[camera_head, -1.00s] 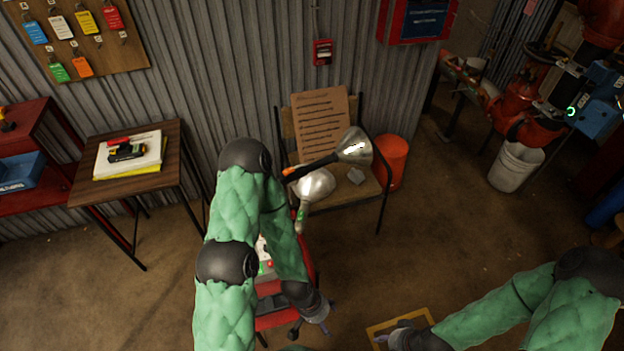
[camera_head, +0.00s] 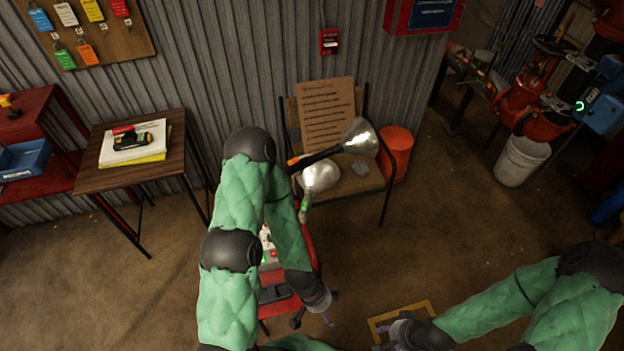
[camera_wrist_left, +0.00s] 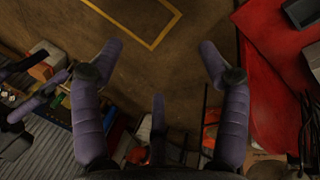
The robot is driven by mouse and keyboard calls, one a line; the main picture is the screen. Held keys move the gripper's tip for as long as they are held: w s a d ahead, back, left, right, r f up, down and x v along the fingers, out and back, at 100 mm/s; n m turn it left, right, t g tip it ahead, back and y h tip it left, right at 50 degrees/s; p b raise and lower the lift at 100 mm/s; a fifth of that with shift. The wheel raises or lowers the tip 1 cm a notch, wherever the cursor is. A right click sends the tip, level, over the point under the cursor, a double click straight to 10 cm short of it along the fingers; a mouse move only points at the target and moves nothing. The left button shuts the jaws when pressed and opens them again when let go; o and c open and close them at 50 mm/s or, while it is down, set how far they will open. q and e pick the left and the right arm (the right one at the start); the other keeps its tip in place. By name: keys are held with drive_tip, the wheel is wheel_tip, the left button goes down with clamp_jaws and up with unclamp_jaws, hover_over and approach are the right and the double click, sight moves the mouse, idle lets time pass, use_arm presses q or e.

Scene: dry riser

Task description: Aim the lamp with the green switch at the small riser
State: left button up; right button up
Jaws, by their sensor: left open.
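Two metal-shaded lamps show in the head view, close together in front of the chair. The lower lamp (camera_head: 320,176) has a green part on its stem, likely the green switch (camera_head: 304,206). The other lamp (camera_head: 359,138) has a black neck with an orange end. Red riser pipework (camera_head: 521,102) stands at the right; I cannot tell which part is the small riser. My left gripper (camera_head: 329,318) is open and empty beside the red cart, below and apart from the lamps. Its spread fingers show in the left wrist view (camera_wrist_left: 160,80). My right gripper (camera_head: 382,346) is low at the bottom edge, its fingers mostly hidden.
A red cart (camera_head: 306,240) stands partly behind my left arm. A chair (camera_head: 374,180) holds a cardboard sign (camera_head: 326,112). An orange bin (camera_head: 396,152), a white bucket (camera_head: 521,162) and a wooden table (camera_head: 88,180) stand around. The floor at centre right is clear around a yellow outline (camera_head: 430,304).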

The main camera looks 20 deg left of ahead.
use_arm(q)
drive_tip(key=m+t+y+b, duration=0.2)
drive_tip(key=m+t+b, duration=0.3)
drive_tip(key=m, duration=3)
approach(300, 214)
drive_tip(key=b+x, duration=0.5)
drive_tip(key=x, duration=0.5)
drive_tip(key=shift+a, duration=0.1)
clamp_jaws()
drive_tip(key=shift+h, duration=0.3)
